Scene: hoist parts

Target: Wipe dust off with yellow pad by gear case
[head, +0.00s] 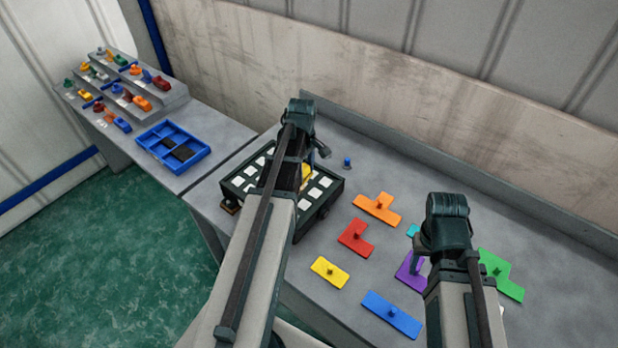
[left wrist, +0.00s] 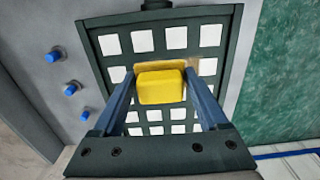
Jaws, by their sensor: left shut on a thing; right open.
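The yellow pad (left wrist: 161,87) is between the fingers of my left gripper (left wrist: 160,90), which is shut on it. The pad is over a dark green case (left wrist: 96,47) with rows of white squares; I cannot tell whether it touches the surface. A tan, dusty-looking patch (left wrist: 205,66) shows beside the pad's far edge. In the head view, the case (head: 326,206) is on the bench, and my left arm covers much of it; a bit of the yellow pad (head: 306,172) shows. My right gripper (head: 416,268) is open over the bench, near a purple piece (head: 404,274).
A blue divided tray (head: 150,148) and a stepped rack (head: 165,98) are at far left.

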